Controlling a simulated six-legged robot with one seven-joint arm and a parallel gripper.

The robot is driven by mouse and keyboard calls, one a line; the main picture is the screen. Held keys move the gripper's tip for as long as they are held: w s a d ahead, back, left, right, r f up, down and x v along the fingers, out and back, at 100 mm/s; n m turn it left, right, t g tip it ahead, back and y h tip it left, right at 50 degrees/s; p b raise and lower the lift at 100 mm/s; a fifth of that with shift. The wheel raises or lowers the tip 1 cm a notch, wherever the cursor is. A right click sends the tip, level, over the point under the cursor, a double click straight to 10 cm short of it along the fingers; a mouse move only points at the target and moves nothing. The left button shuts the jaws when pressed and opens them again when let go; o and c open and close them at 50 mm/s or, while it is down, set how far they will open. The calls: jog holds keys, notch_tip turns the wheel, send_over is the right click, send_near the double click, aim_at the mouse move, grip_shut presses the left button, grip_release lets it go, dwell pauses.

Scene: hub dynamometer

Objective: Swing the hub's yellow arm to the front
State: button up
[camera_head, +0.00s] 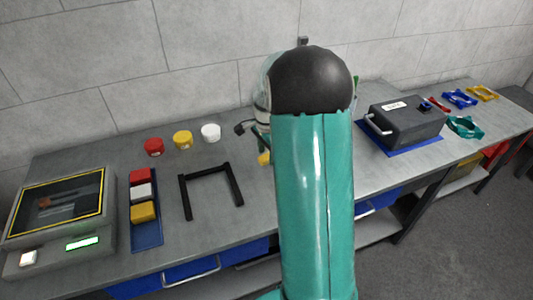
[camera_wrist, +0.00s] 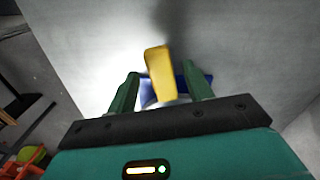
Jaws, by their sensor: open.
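In the wrist view, the hub's yellow arm (camera_wrist: 160,74) stands between the two green fingers of my gripper (camera_wrist: 161,78). The fingers are apart, with gaps visible at both sides of the yellow arm. A blue part of the hub (camera_wrist: 205,80) shows behind the fingers, with a pale rounded part by the yellow arm's lower end. In the head view, my own teal arm hides most of the hub and gripper. A small yellow piece (camera_head: 264,158), probably the hub's arm, shows at its left edge.
On the bench, a black U-shaped frame (camera_head: 211,187), a blue tray of coloured blocks (camera_head: 147,234) and a screened device (camera_head: 60,222) lie left. Three round caps (camera_head: 182,139) stand behind. A dark box with a handle (camera_head: 405,121) and coloured brackets (camera_head: 460,98) are right.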

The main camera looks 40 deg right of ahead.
jog(key=shift+f, duration=0.4)
grip_shut()
jog(key=shift+s, duration=0.15)
